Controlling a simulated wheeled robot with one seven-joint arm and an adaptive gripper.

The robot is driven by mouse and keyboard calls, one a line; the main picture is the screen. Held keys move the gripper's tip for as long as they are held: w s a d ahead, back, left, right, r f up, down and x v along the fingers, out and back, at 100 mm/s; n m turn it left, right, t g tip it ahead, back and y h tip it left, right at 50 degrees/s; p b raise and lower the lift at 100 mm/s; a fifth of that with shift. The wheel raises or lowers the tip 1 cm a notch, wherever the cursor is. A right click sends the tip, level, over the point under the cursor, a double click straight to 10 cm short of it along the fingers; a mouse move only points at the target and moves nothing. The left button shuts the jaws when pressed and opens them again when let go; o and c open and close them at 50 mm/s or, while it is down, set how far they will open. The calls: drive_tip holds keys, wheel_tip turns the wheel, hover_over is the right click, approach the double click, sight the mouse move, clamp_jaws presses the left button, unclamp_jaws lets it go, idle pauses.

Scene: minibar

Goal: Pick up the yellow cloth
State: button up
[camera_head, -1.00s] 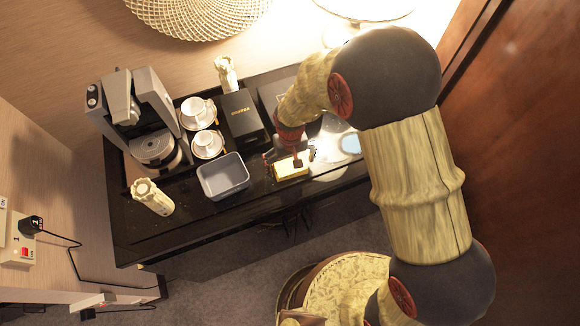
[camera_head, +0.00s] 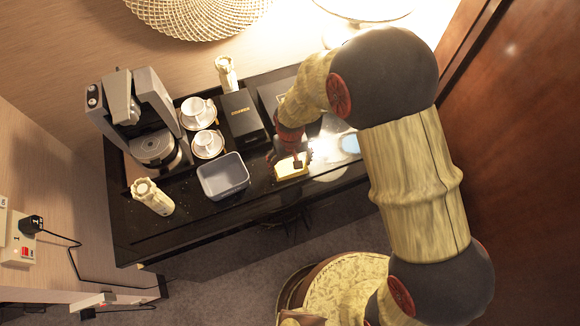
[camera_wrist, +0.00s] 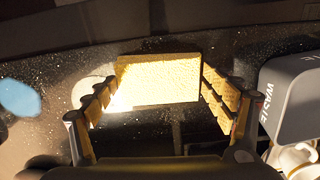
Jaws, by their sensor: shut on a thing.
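The yellow cloth (camera_head: 291,167) is a small folded rectangle at the front edge of the black counter, right of the grey bin. In the wrist view the cloth (camera_wrist: 160,79) lies between the two fingers, its far part showing flat and brightly lit. My gripper (camera_head: 290,158) is over the cloth from above, and it also shows in the wrist view (camera_wrist: 162,100). It is shut on the cloth, with a finger on either side. I cannot tell whether the cloth is clear of the counter.
A grey bin (camera_head: 223,178) stands just left of the cloth. Behind are a black box (camera_head: 240,117), two white cups on saucers (camera_head: 208,145) and a coffee machine (camera_head: 150,115). A pale carved cup (camera_head: 152,197) stands at the front left. A brown wall (camera_head: 525,150) is on the right.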

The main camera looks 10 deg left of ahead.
drive_tip(key=shift+r, duration=0.1)
drive_tip(key=shift+r, duration=0.55)
drive_tip(key=s+d+r, duration=0.2)
drive_tip(key=s+r, duration=0.1)
drive_tip(key=r, duration=0.1)
drive_tip(key=s+d+r, duration=0.3)
drive_tip(key=s, duration=0.1)
drive_tip(key=s+d+r, duration=0.3)
drive_tip(key=s+r, duration=0.1)
drive_tip(key=shift+s+r, duration=0.2)
drive_tip(key=shift+r, duration=0.15)
drive_tip(key=o, duration=0.5)
drive_tip(key=shift+c, duration=0.2)
drive_tip(key=c, duration=0.5)
drive_tip(key=shift+s, duration=0.1)
